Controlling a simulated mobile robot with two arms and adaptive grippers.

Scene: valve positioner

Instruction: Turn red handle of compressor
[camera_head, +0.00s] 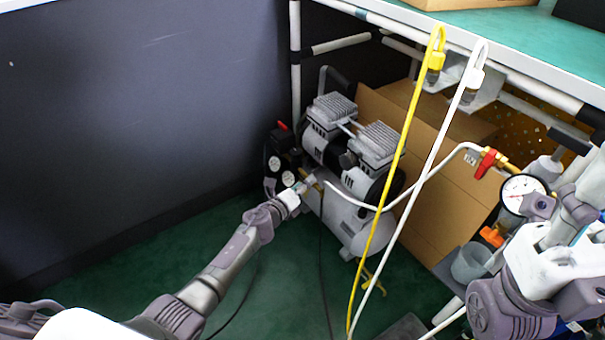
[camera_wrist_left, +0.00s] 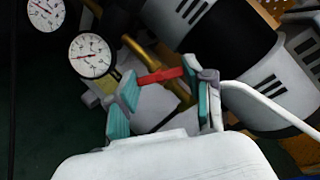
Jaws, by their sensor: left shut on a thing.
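The compressor (camera_head: 345,185), with a white tank and twin grey-finned motor heads, stands on the floor under the bench. My left gripper (camera_head: 307,184) reaches its left front side. In the left wrist view, the red handle (camera_wrist_left: 160,75) spans between the teal-padded fingers of my left gripper (camera_wrist_left: 167,92), which is shut on it. A brass pipe (camera_wrist_left: 142,52) runs behind the handle. In the head view the gripper hides this handle. My right gripper (camera_head: 575,195) is at the right edge near a gauge; its fingers are not clear.
Yellow (camera_head: 396,170) and white (camera_head: 440,150) hoses hang across the compressor's right side. A cardboard box (camera_head: 440,180) stands behind it. Another red valve handle (camera_head: 486,162) and a pressure gauge (camera_head: 522,192) are at right. A dark panel (camera_head: 140,110) bounds the left; green floor is open in front.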

